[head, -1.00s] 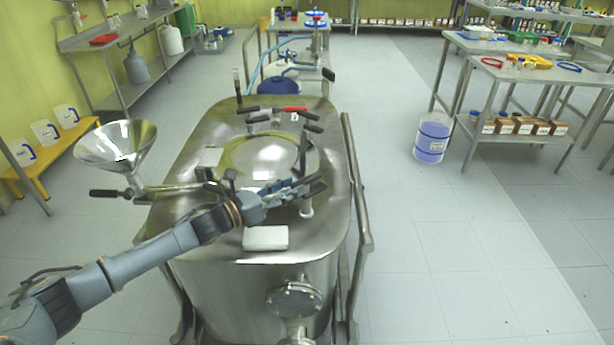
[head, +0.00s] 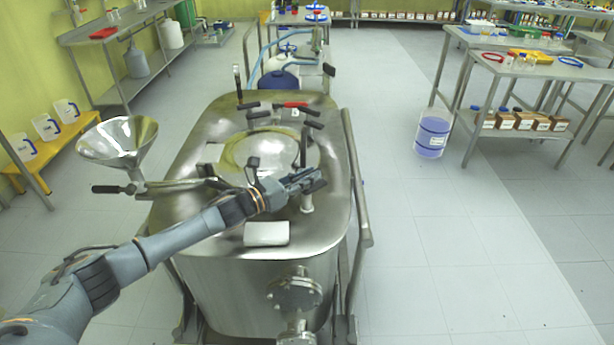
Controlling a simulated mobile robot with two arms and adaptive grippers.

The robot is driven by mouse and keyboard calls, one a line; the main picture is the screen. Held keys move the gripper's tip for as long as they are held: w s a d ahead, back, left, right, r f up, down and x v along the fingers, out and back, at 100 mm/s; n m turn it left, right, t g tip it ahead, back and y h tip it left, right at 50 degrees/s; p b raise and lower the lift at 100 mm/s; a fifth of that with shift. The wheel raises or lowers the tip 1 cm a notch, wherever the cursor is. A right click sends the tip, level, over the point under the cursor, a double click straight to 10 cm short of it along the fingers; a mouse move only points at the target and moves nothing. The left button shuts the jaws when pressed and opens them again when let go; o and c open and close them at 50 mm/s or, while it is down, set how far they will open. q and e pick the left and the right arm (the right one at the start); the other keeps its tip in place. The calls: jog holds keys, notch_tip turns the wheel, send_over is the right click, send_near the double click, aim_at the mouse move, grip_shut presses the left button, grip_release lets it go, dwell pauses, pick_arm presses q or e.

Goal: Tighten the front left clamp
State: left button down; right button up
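The steel reactor (head: 190,225) stands in the middle of the head view, with a round lid (head: 270,150) ringed by clamps with black handles. A dark handle at the lid's front left, likely the front left clamp (head: 207,170), is small; my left arm partly hides the area in front of it. My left gripper (head: 312,180) reaches across the lid's front edge, its fingers pointing right near the front right clamp (head: 307,203). I cannot tell whether it touches that clamp or whether the fingers are closed. My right gripper is out of view.
A steel funnel (head: 118,140) stands at the reactor's left, with a black-handled bar (head: 105,189) below it. A pale block (head: 266,233) lies on the front of the reactor top. A rail (head: 357,180) runs along the right side.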

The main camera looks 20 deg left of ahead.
pick_arm(q)
jog(key=shift+f+n+t+y, duration=0.1)
jog(key=shift+n+t+y, duration=0.2)
jog(key=shift+n+y, duration=0.15)
jog(key=shift+n+t+y+b, duration=0.25)
jog(key=shift+t+y+b, duration=0.05)
jog(key=shift+y, duration=0.15)
jog(key=n+t+y+b, duration=0.1)
jog(key=n+y, duration=0.1)
jog(key=y, duration=0.1)
jog(key=shift+s+d+f, duration=0.1)
jog(key=n+y+b, duration=0.2)
jog(key=n+y, duration=0.1)
jog(key=y, duration=0.1)
jog(key=n+t+y+b, duration=0.1)
jog(key=n+y, duration=0.1)
jog(key=y, duration=0.2)
jog(key=shift+n+y+b, duration=0.3)
jog(key=shift+n+b, duration=0.1)
jog(key=n+g+y+b, duration=0.1)
jog(key=n+y, duration=0.1)
jog(key=y, duration=0.2)
jog(key=n+g+y+b, duration=0.1)
jog(key=n+y, duration=0.2)
jog(key=shift+g+y, duration=0.4)
jog(key=shift+a+n+g+y+b, duration=0.2)
jog(key=shift+n+g+y+b, duration=0.9)
jog(key=shift+n+g+y, duration=0.75)
jog(key=shift+g+y, duration=0.25)
